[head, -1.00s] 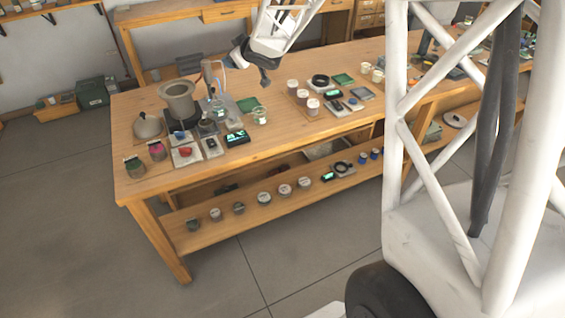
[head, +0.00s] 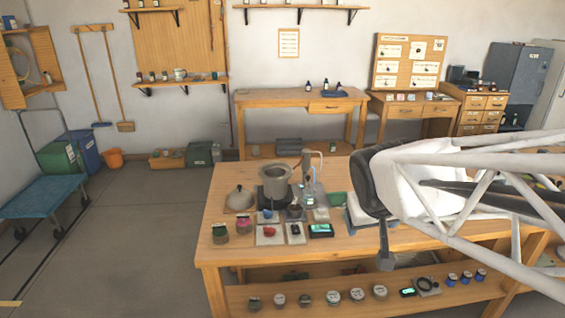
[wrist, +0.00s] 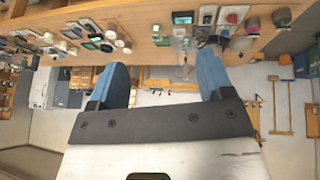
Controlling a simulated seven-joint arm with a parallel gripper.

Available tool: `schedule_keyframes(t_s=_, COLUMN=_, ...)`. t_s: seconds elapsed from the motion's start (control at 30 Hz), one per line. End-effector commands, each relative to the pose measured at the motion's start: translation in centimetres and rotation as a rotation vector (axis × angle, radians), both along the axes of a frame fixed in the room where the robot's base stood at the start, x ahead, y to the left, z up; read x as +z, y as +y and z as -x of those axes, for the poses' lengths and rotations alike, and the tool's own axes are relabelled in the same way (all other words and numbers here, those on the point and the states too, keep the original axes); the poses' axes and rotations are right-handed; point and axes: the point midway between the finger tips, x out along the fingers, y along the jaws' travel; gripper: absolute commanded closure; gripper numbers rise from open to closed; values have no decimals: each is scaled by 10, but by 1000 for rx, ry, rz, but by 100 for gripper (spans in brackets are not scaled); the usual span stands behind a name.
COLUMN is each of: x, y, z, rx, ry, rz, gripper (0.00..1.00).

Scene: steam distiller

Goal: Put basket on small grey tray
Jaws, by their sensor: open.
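A small dark round vessel (head: 296,212), possibly the basket, stands on the table among the distiller parts, below and right of the steel pot (head: 275,180). I cannot tell for sure that it is the basket. A small pale grey tray (head: 295,241) with a dark item lies just in front of it; I cannot tell whether it is the tray named. My gripper (head: 387,264) is at the table's front edge, right of these things. In the wrist view its blue fingers (wrist: 163,75) are wide apart with nothing between them.
A domed lid (head: 239,198), two lidded jars, a tray with a red item (head: 270,233) and a dark device with a green screen (head: 321,230) crowd the wooden table (head: 212,259). A lower shelf (head: 240,301) holds several jars. My arm hides the table's right part.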

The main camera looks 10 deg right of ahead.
Motion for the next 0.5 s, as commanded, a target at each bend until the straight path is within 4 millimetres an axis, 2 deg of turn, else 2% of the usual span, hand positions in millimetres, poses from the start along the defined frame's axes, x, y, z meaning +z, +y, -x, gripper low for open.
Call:
schedule_keyframes(t_s=0.03, x=-3, y=7, z=21, rx=-6, ry=35, rz=-24, gripper=26)
schedule_keyframes(t_s=0.2, x=-13, y=26, z=79, rx=-7, ry=151, rz=-101, gripper=26)
schedule_keyframes(t_s=0.33, x=-18, y=36, z=105, rx=-2, ry=205, rz=-141, gripper=26)
schedule_keyframes(t_s=0.5, x=-21, y=41, z=118, rx=2, ry=234, rz=-161, gripper=26)
